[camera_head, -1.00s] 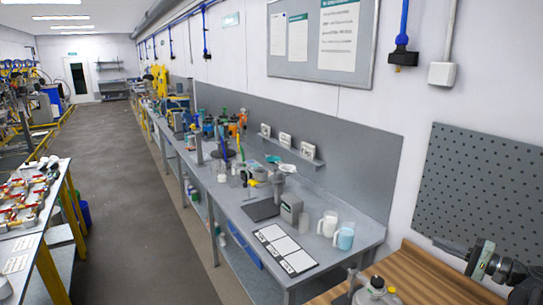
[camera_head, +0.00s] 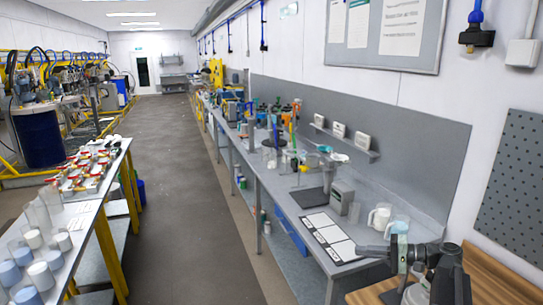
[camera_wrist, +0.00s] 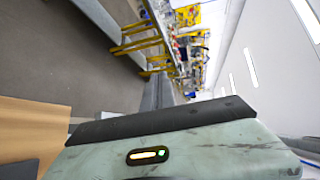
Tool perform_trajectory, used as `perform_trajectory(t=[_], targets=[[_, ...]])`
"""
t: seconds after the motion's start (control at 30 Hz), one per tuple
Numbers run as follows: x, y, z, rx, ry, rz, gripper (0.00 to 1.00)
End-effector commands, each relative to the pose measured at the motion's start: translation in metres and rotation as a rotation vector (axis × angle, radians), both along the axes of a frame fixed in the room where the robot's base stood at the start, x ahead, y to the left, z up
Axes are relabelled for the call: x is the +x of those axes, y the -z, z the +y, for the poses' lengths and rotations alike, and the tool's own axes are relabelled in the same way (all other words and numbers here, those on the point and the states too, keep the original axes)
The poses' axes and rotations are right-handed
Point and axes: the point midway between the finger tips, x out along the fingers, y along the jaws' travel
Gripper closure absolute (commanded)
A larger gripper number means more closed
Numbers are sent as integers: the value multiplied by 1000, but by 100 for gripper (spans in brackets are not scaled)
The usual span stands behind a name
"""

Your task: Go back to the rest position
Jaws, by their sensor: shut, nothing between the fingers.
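My arm shows at the bottom right of the head view, folded low over the wooden bench top. My gripper (camera_head: 372,250) appears as a dark part reaching left from the pale green wrist, near the front end of the grey bench. It is shut and holds nothing visible. The wrist view is filled below by a pale green housing of mine with a small lit indicator and a dark strip along its edge. The fingertips cannot be made out clearly there.
A long grey bench (camera_head: 279,188) runs along the right wall. A white mug (camera_head: 380,217), a jug and a marked board (camera_head: 327,235) stand on its near end. A wooden top (camera_head: 482,277) is at the bottom right. The aisle (camera_head: 195,190) is clear; a table with cups stands left.

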Motion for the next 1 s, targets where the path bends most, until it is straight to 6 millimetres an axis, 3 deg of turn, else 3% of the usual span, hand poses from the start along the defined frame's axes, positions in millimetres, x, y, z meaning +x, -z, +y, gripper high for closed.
perform_trajectory(t=[0.03, 0.2, 0.3, 0.43, 0.5, 0.6, 0.7, 0.8, 1.0], targets=[[0, 32, 43, -43, -60, 27, 100], [-18, 118, 163, -266, -245, 125, 100], [-41, 170, 216, -433, -344, 171, 100], [-81, 237, 257, -709, -452, 214, 100], [-99, 264, 255, -878, -482, 231, 100], [-112, 280, 225, -1080, -475, 258, 100], [-116, 285, 188, -1230, -444, 286, 100], [-116, 286, 164, -1323, -427, 301, 100], [-113, 287, 155, -1356, -417, 303, 100]])
